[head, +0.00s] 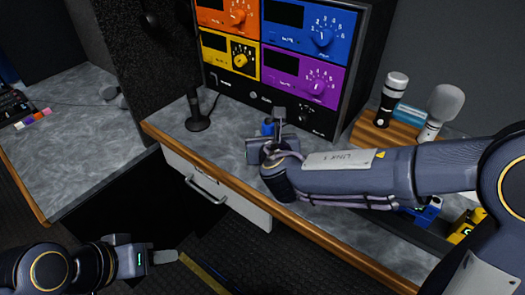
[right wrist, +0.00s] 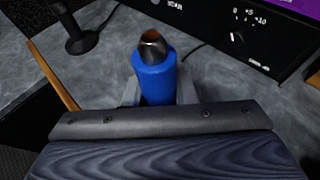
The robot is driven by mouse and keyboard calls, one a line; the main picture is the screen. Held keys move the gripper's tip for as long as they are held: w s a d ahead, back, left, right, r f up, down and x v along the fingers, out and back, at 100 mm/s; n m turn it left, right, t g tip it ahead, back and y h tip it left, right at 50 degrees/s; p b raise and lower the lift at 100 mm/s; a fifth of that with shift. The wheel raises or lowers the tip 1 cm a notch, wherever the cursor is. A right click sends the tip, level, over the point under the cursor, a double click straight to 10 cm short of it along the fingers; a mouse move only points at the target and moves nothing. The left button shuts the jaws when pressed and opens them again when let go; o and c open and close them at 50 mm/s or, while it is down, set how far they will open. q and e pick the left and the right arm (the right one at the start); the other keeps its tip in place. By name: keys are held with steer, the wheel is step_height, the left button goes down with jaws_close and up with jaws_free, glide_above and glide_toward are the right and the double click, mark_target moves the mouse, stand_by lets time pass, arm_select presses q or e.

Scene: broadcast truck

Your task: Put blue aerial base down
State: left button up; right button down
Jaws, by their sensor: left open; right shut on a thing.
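The blue aerial base (right wrist: 156,80) is a blue cylinder with a dark metal collar and a brownish top. It stands about upright between the fingers of my right gripper (right wrist: 158,92), which is shut on it. In the head view only a small blue part of the base (head: 268,127) shows beside my right gripper (head: 275,128), over the grey counter in front of the panel rack. Its lower end is hidden, so I cannot tell whether it touches the counter. My left gripper (head: 164,257) is open and empty, low at the left, below the counter edge.
A rack (head: 280,50) with orange, blue, yellow and purple panels stands behind. A dark microphone stand (head: 197,118) is left of my right gripper. A wooden block (head: 382,131) with microphones stands right. Bare grey counter (head: 165,125) shows at the left end.

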steer(key=shift+w+a+f, duration=0.25)
steer(key=shift+w+f, duration=0.2)
steer(key=shift+f, duration=0.15)
steer(key=shift+w+a+f, duration=0.2)
steer(key=shift+w+f, duration=0.25)
steer(key=shift+f, duration=0.1)
steer(key=shift+w+a+f+b, duration=0.1)
steer(key=shift+f+b, duration=0.2)
steer(key=shift+f, duration=0.6)
steer(key=shift+w+a+f+b, duration=0.1)
steer(key=shift+f+b, duration=0.15)
steer(key=shift+f, duration=0.6)
steer(key=shift+d, duration=0.1)
steer(key=shift+f, duration=0.15)
steer(key=c, duration=1.6)
jaws_free()
steer(key=shift+f, duration=0.1)
steer(key=o, duration=0.4)
steer(key=shift+r, duration=0.25)
steer(key=v, duration=1.2)
steer(key=shift+p, duration=0.35)
